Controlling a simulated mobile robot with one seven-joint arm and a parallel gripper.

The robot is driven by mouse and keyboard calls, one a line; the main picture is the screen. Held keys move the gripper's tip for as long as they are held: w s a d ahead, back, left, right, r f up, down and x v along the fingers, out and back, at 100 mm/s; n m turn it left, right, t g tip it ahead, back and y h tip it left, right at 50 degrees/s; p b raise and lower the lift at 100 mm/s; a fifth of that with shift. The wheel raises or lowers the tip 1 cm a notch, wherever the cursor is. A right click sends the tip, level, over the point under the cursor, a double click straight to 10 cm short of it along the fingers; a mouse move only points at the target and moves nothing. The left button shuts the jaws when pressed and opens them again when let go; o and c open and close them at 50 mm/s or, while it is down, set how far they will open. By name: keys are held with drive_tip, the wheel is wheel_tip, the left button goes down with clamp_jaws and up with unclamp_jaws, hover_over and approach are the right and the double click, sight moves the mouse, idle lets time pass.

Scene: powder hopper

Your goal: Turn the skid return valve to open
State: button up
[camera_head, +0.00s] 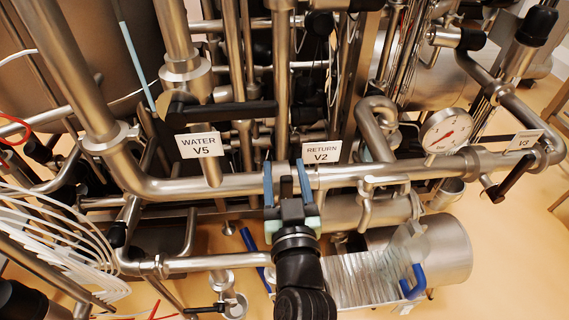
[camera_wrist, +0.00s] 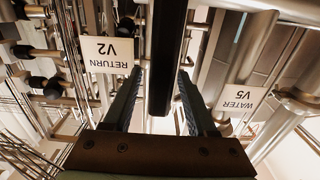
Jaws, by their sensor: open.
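The RETURN V2 label (camera_head: 321,152) hangs on the pipework just right of my gripper in the head view. It also shows upside down at upper left in the wrist view (camera_wrist: 108,50). My gripper (camera_head: 285,167) is open, its two blue fingers pointing into the pipes. In the wrist view a long black bar, seemingly the return valve's lever (camera_wrist: 164,62), runs between the spread fingers without visible contact on either side. In the head view I cannot make this lever out clearly around my gripper.
The WATER V5 label (camera_head: 203,144) and its black lever (camera_head: 232,112) are left of my gripper. A large horizontal steel pipe (camera_head: 210,187) crosses close by. A pressure gauge (camera_head: 446,131) and V3 label (camera_head: 522,140) are at right. Pipes crowd the space.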

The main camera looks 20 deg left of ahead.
drive_tip(key=shift+w+a, duration=0.1)
drive_tip(key=shift+w, duration=0.2)
clamp_jaws()
idle(1.3)
